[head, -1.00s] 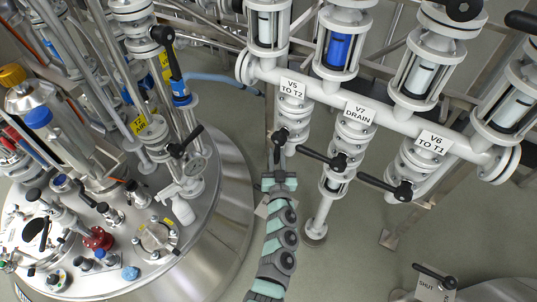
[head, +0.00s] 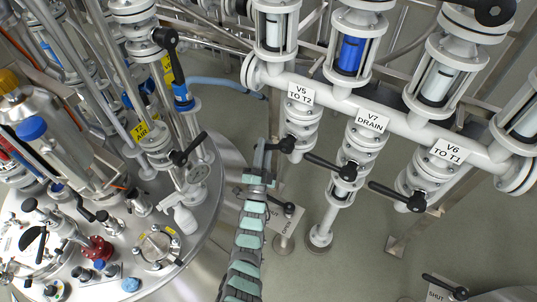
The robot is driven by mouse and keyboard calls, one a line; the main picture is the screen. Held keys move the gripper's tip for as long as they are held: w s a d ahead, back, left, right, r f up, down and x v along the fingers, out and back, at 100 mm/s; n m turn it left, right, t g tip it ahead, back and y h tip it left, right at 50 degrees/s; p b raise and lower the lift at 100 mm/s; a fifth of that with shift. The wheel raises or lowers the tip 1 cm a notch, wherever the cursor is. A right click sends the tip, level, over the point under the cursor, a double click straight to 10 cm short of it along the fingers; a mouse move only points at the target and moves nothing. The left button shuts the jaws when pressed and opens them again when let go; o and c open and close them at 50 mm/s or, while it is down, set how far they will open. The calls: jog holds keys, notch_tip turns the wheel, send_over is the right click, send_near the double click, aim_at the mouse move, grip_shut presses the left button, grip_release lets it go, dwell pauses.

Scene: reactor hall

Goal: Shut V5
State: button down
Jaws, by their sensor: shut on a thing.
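Valve V5 (head: 303,130) hangs from the white header pipe under the label "V5 TO T2" (head: 300,94). Its black handle (head: 286,144) points left in the picture from the hub. My gripper (head: 265,152) reaches up from below and is shut on the outer end of this handle, left of the valve body. The jaws hide the handle's tip.
The V7 handle (head: 328,165) and V6 handle (head: 394,194) point left, close by on the right. A SHUT/OPEN plate with a black handle (head: 284,206) is lower down. A steel vessel (head: 225,200) crowded with fittings fills the left. Floor shows at lower right.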

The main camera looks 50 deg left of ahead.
jog(key=shift+s+a+r+m+t+h, duration=0.15)
jog(key=shift+a+r+m+t+h, duration=0.15)
jog(key=shift+r+m+t, duration=0.4)
jog(key=m+t+h+b, duration=0.1)
jog(key=m, duration=0.1)
jog(key=r+m+t+h+b, duration=0.1)
jog(key=m, duration=0.1)
jog(key=r+m+h+b, duration=0.1)
jog(key=shift+s+a+r+m+t, duration=0.1)
jog(key=shift+s+a+m+t, duration=0.1)
jog(key=shift+a+m+t, duration=0.2)
jog(key=shift+r+m+t+h+b, duration=0.45)
jog(key=shift+r+m+h, duration=0.25)
jog(key=shift+m, duration=0.45)
jog(key=shift+r+m+t+h+b, duration=0.45)
jog(key=shift+m+h, duration=0.35)
jog(key=shift+m, duration=0.35)
jog(key=c, duration=1.7)
grip_release()
jog(key=o, duration=0.4)
jog(key=shift+f, duration=0.2)
